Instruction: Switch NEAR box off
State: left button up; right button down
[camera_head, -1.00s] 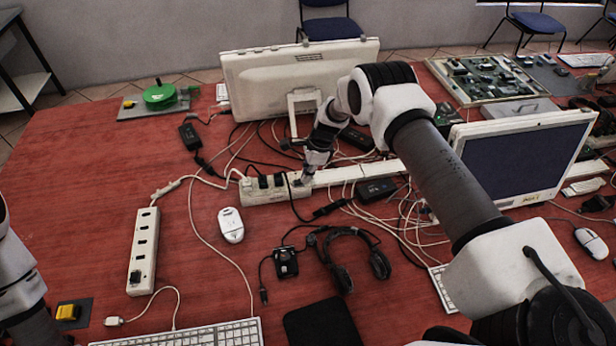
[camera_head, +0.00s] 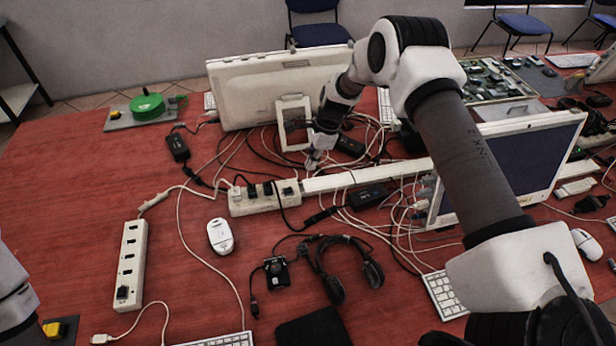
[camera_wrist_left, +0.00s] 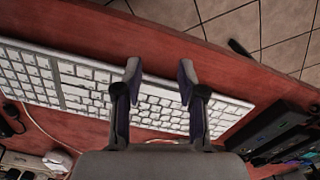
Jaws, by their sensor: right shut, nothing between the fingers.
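One white power strip (camera_head: 130,258) lies at the near left, with several sockets and a dark switch (camera_head: 122,292) at its near end. A second white power strip (camera_head: 243,208) lies in the middle, with black plugs in it and a dark switch (camera_head: 288,191) at its right end. No label marks either as NEAR, and I cannot tell how the switches are set. My right gripper (camera_head: 312,160) is shut and empty, above and behind the second strip's right end, apart from it. My left gripper (camera_wrist_left: 158,78) is open and empty over a white keyboard (camera_wrist_left: 150,97).
Tangled cables (camera_head: 385,150) lie around the middle strip and a long white trunking (camera_head: 350,180). Two monitors (camera_head: 245,95) (camera_head: 525,165) stand behind and to the right. A mouse (camera_head: 220,236) and headset (camera_head: 345,265) lie in front.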

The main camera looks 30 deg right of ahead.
notch_tip(320, 180, up, 4)
jog(key=shift+s+f, duration=0.1)
jog(key=shift+f, duration=0.15)
